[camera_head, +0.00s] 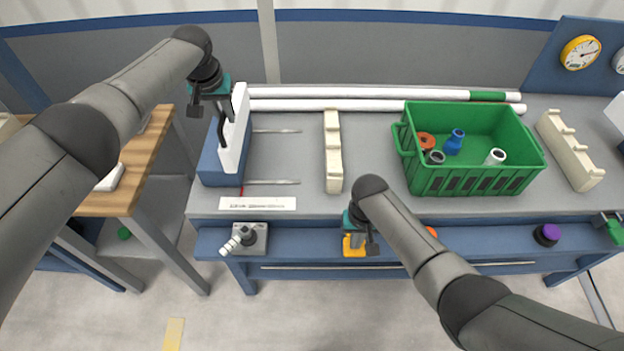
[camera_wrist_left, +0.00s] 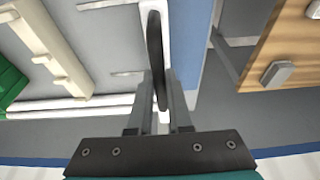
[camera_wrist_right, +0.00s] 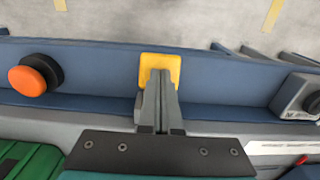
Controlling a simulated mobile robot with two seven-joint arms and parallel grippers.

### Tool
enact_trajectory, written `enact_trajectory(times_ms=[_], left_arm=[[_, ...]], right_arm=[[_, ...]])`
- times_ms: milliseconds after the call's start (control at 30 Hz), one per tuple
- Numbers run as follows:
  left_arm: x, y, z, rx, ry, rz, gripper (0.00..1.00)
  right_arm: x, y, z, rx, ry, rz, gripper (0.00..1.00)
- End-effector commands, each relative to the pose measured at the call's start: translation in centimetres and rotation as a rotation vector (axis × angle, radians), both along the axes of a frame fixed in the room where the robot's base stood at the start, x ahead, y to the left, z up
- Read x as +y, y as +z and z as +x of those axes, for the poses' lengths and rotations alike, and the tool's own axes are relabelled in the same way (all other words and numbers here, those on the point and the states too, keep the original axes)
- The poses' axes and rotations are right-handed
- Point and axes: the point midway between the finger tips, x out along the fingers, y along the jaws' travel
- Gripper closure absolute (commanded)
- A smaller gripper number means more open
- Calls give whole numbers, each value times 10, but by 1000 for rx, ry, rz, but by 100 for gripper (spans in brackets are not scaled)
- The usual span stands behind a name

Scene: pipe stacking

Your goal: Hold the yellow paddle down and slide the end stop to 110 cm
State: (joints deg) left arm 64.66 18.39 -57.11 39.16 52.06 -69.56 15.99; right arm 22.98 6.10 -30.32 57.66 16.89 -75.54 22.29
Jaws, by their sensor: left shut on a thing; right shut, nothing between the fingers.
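The end stop is a white upright plate (camera_head: 236,135) beside a blue block (camera_head: 217,165) at the left end of the grey bench. It carries a black handle (camera_wrist_left: 155,45). My left gripper (camera_head: 222,113) is shut on this handle; in the left wrist view the fingers (camera_wrist_left: 160,95) stand on both sides of it. The yellow paddle (camera_head: 352,246) is on the blue front rail. My right gripper (camera_head: 359,237) is shut and empty, its fingertips (camera_wrist_right: 160,80) over the paddle (camera_wrist_right: 160,65) and seemingly touching it. A white scale strip (camera_head: 257,203) lies at the front edge; its figures are too small to read.
Two white pipes (camera_head: 380,105) lie along the back. A green crate (camera_head: 470,180) with fittings stands right of a cream rack (camera_head: 333,155).

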Motion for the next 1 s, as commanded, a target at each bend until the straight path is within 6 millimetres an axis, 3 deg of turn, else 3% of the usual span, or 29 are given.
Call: enact_trajectory(times_ms=[167, 533, 867, 900, 1000], left_arm=[[5, 0, 0, -1, 2, 3, 100], [3, 0, 0, -2, 0, 0, 100], [1, 0, 0, -3, -2, -3, 100], [1, 0, 0, -3, -2, -3, 80], [1, 0, 0, -2, -2, -3, 69]], right_arm=[[-1, -4, -6, 15, 0, -3, 100], [-1, 32, -2, 5, -1, -1, 100], [0, 39, -2, 4, -1, -1, 100], [0, 39, -2, 4, -1, -1, 100], [0, 39, -2, 4, -1, -1, 100]])
